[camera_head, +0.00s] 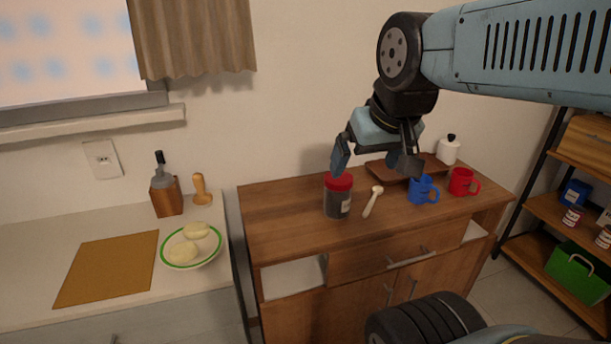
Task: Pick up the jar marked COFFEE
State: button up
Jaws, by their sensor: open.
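A dark jar with a red lid (338,196) stands upright on the wooden cabinet (285,235), near its left side. A small pale label shows on its right side, too small to read, so I cannot tell if it says COFFEE. My gripper (372,162) is open and empty above the cabinet, with its fingers spread. One finger is just above the jar's lid; the other is farther right, in front of the brown tray. I cannot tell whether the near finger touches the lid.
A pale spoon (372,202) lies right of the jar. A blue mug (421,190), a red mug (462,182), a brown tray (440,168) and a white jar with a black top (449,150) are farther right. A plate (210,255) is on the left counter.

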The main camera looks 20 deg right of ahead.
aim_at(336, 205)
jog(key=u, duration=0.4)
jog(key=k, duration=1.45)
jog(key=z, duration=0.4)
jog(key=i, duration=1)
jog(key=u, duration=0.05)
